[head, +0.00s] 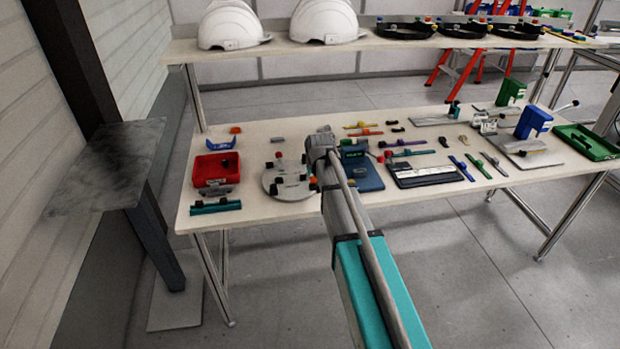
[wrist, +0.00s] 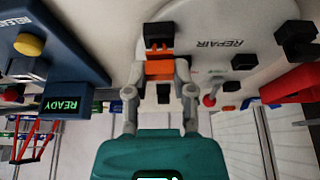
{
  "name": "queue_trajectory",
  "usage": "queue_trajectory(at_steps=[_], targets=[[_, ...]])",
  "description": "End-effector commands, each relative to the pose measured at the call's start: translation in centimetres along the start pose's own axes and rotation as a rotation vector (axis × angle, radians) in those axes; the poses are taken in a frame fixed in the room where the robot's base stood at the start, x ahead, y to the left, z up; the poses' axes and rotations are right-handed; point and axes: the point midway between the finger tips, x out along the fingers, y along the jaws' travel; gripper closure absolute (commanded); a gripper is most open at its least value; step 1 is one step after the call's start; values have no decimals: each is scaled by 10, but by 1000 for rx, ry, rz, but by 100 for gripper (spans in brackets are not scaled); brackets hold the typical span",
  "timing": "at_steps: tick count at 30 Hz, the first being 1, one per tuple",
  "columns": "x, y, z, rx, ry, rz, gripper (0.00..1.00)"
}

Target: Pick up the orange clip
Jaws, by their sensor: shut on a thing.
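My gripper (wrist: 161,80) is shut on the orange clip (wrist: 160,69) in the wrist view, with one finger on each side of it. A black block (wrist: 158,36) adjoins the clip on the side away from my palm; I cannot tell whether they are joined. The clip is over or at the edge of the round grey plate marked REPAIR (wrist: 222,30); contact is unclear. In the head view, a small orange spot (head: 314,184) shows at the right edge of this plate (head: 290,190), beside my arm. My fingers are mostly hidden there.
A blue device with a READY display (wrist: 62,103) stands close beside my gripper. Several black blocks and a red-knobbed pin (wrist: 210,100) are on the plate. A red bin (head: 211,169) is at the left. A shelf with white helmets (head: 228,25) runs behind the table.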

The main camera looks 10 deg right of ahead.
Motion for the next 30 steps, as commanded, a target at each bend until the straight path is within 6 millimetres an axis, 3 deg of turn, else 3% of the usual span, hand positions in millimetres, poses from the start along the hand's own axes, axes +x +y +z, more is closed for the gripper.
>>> queue_trajectory(at_steps=[5,20,30], targets=[[-20,0,-8,0,0,0,86],[-85,43,-7,1,-1,1,86],[-120,97,13,2,-1,1,86]])
